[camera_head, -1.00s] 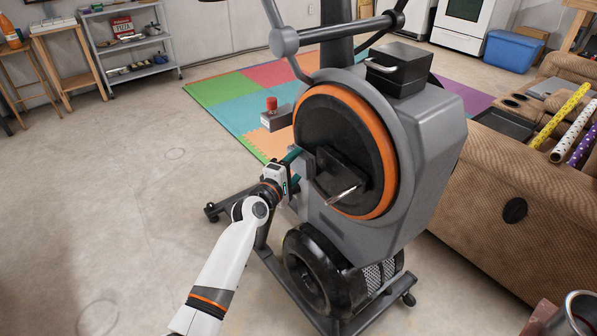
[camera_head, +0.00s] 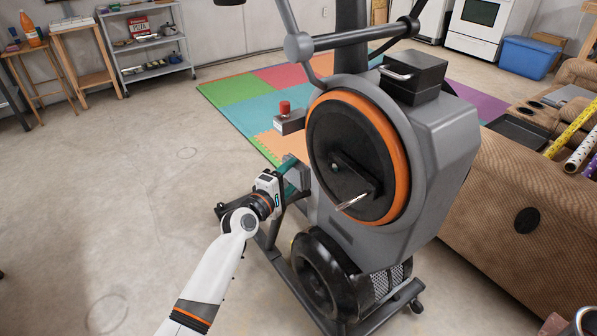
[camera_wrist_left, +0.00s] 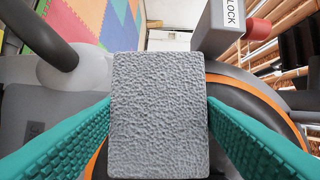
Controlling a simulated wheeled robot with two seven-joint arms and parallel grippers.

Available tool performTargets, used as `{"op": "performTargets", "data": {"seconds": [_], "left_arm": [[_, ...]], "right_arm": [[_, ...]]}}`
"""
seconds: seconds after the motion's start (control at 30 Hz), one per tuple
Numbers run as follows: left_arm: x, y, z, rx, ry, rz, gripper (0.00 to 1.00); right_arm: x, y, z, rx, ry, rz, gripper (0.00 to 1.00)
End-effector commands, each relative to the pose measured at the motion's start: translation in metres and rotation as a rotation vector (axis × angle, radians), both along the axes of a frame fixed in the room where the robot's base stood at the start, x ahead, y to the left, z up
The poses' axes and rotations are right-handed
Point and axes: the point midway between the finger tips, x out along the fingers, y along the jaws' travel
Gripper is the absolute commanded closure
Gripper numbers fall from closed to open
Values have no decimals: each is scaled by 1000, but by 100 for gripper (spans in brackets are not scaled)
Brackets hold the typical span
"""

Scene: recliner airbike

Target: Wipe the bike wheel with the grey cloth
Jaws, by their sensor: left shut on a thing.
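The bike wheel (camera_head: 345,160) is a large black disc with an orange rim on the side of the grey exercise bike (camera_head: 440,150). In the left wrist view part of the orange rim (camera_wrist_left: 262,98) shows behind the cloth. The grey cloth (camera_wrist_left: 158,115) is a rough-textured rectangular block between the green fingers of my left gripper (camera_wrist_left: 158,120). In the head view my left gripper (camera_head: 291,178) is shut on the grey cloth (camera_head: 298,174), just left of the wheel's lower left edge. Whether the cloth touches the wheel cannot be told. My right gripper is not in view.
A crank with a pedal (camera_head: 355,180) sticks out from the wheel's middle. A grey block with a red knob (camera_head: 288,120) is at the wheel's upper left. A black box (camera_head: 412,75) sits on top of the bike. A brown recliner (camera_head: 530,190) stands right. Floor at left is clear.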

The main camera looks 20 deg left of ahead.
Motion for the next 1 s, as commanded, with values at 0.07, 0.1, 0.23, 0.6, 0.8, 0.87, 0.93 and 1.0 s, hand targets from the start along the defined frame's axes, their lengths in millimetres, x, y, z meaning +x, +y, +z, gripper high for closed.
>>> {"op": "performTargets", "data": {"seconds": [0.07,0.1,0.23,0.6,0.8,0.87,0.93,1.0], "left_arm": [[-5,4,1,2,-1,0,57],[-7,5,0,1,1,0,57],[-9,7,1,0,-1,-1,57],[-13,10,1,1,0,0,57],[-27,22,0,1,1,1,57],[-31,24,1,2,-1,0,57],[-33,26,1,1,-1,0,57],[-33,26,1,1,-1,0,57]], "right_arm": [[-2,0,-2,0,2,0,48],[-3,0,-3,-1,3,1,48],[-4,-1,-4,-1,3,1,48],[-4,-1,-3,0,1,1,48],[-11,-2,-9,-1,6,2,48],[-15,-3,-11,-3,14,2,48],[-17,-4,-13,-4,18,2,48],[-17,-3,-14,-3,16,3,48]]}}
